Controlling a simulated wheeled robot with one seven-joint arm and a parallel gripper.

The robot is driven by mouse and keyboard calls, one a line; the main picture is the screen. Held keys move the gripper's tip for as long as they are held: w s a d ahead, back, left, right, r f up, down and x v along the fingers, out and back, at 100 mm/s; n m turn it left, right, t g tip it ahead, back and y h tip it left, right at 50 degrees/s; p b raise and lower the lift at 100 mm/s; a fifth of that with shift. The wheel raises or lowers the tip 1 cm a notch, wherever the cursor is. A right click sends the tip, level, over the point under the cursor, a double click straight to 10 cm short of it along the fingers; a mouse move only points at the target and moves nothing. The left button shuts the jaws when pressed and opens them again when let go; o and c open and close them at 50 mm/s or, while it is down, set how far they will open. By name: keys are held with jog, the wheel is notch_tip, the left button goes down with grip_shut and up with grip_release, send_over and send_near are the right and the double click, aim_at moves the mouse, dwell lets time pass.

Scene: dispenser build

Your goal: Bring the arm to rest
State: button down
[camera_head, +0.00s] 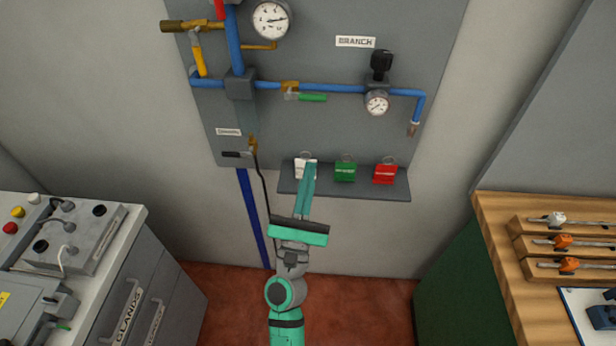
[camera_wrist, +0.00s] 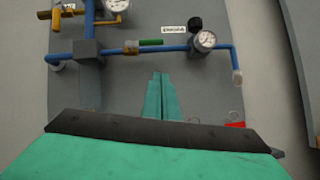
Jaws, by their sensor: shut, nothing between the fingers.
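My gripper (camera_head: 309,172) is teal, and its fingers lie together with nothing between them. In the head view it reaches up from the bottom centre, with its tips in front of the white padlock-like tag (camera_head: 300,168) on the small shelf, partly covering it. I cannot tell whether they touch. In the wrist view the shut fingers of the gripper (camera_wrist: 160,77) point toward the grey panel (camera_wrist: 125,72). My arm is stretched out toward the wall.
A green tag (camera_head: 345,171) and a red tag (camera_head: 385,173) stand on the shelf (camera_head: 345,190). Blue pipes (camera_head: 335,88) and gauges (camera_head: 376,104) are above. A cabinet (camera_head: 150,290) stands left, a wooden-topped bench (camera_head: 500,235) right. The red floor between them is clear.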

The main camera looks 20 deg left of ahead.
jog(key=shift+s+d+f, duration=0.1)
jog(key=shift+s+f, duration=0.05)
dwell(0.5)
jog(key=s+d+f+m+g+h, duration=0.1)
jog(key=s+d+f+m+g, duration=0.2)
jog(key=s+d+f+m, duration=0.45)
jog(key=s+d+f+m+g+h, duration=0.1)
jog(key=s+d+f+m+g, duration=0.15)
jog(key=s+f+m, duration=0.6)
jog(key=s+d+f+m+g+h, duration=0.1)
jog(key=s+d+m, duration=0.3)
jog(key=s+m, duration=0.4)
jog(key=s+d+f+m+g+h, duration=0.1)
jog(key=s+d+f+m, duration=0.3)
jog(key=s+m, duration=0.4)
jog(key=d+m+g, duration=0.1)
jog(key=m, duration=0.2)
jog(key=shift+s, duration=0.3)
